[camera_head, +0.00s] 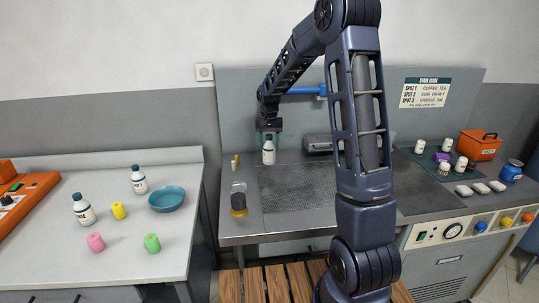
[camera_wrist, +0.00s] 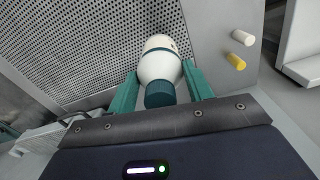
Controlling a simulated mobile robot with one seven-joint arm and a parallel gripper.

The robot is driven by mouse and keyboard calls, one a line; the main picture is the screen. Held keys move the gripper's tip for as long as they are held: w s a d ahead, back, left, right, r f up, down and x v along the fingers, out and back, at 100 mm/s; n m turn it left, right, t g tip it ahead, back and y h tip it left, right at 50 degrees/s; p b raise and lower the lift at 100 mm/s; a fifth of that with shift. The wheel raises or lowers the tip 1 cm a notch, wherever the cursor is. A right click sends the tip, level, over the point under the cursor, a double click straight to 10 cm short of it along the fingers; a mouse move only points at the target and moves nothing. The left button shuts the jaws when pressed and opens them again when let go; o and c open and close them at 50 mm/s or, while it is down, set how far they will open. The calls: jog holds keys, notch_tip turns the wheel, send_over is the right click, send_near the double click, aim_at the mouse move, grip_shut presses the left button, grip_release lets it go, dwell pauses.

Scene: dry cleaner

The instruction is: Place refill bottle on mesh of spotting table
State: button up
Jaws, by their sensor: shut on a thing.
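My gripper (camera_head: 268,137) is shut on a white refill bottle (camera_head: 268,154) with a dark teal cap, at the back left of the spotting table's mesh (camera_head: 295,190). In the wrist view the bottle (camera_wrist: 160,62) sits between the two green fingers of my gripper (camera_wrist: 164,78), its cap towards the camera. The perforated mesh (camera_wrist: 90,45) lies behind it. The bottle looks upright in the head view. I cannot tell whether its base touches the mesh. Two similar bottles (camera_head: 139,181) (camera_head: 84,210) stand on the left counter.
A jar with amber contents (camera_head: 239,200) stands left of the mesh. White and yellow pegs (camera_wrist: 238,63) are beside its back corner. The left counter (camera_head: 180,238) holds a teal bowl (camera_head: 167,198) and spools. Several small bottles and an orange box (camera_head: 478,144) are at right.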

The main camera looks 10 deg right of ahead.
aim_at(269, 153)
jog(key=shift+f, duration=2.85)
jog(key=shift+f, duration=0.1)
jog(key=o, duration=1.5)
jog(key=shift+c, duration=0.2)
